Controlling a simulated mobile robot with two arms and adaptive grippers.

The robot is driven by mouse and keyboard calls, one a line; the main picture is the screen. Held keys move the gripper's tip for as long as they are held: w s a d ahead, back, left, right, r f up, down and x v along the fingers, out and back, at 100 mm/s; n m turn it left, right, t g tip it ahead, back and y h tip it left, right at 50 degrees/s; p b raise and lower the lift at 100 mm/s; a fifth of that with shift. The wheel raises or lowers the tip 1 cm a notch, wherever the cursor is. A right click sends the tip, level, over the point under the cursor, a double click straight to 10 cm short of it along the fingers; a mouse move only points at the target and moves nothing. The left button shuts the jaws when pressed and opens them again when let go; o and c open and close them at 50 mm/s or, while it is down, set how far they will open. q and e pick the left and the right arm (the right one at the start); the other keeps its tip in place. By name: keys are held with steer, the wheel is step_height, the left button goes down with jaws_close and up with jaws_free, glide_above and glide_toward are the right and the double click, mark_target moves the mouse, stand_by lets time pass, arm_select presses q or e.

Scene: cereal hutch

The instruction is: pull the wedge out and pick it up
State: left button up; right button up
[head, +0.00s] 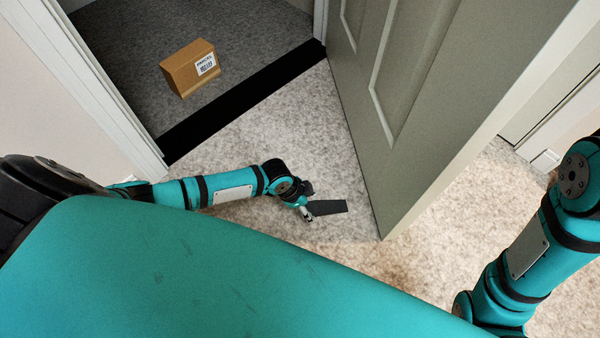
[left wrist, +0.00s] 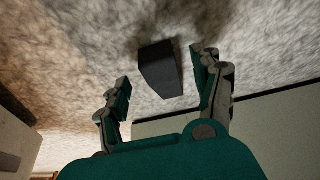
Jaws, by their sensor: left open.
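The dark grey wedge (head: 329,207) lies on the pale carpet, left of the door's bottom edge, with a strip of carpet showing between them. My left gripper (head: 308,211) is low by the floor at the wedge's left end. In the left wrist view the wedge (left wrist: 160,70) shows between and just beyond the spread fingertips of my left gripper (left wrist: 164,75). The jaws are open, and I see no clear contact with the wedge. My right arm comes in at the right of the head view, but its gripper is out of sight.
The grey-green panelled door (head: 415,110) stands open to the right of the wedge. A black threshold strip (head: 240,105) crosses the doorway. A cardboard box (head: 188,70) sits on the darker carpet beyond. Pale carpet (head: 300,120) is clear between the threshold and my left arm.

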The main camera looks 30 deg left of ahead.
arm_select(q)
steer(key=v, duration=0.9)
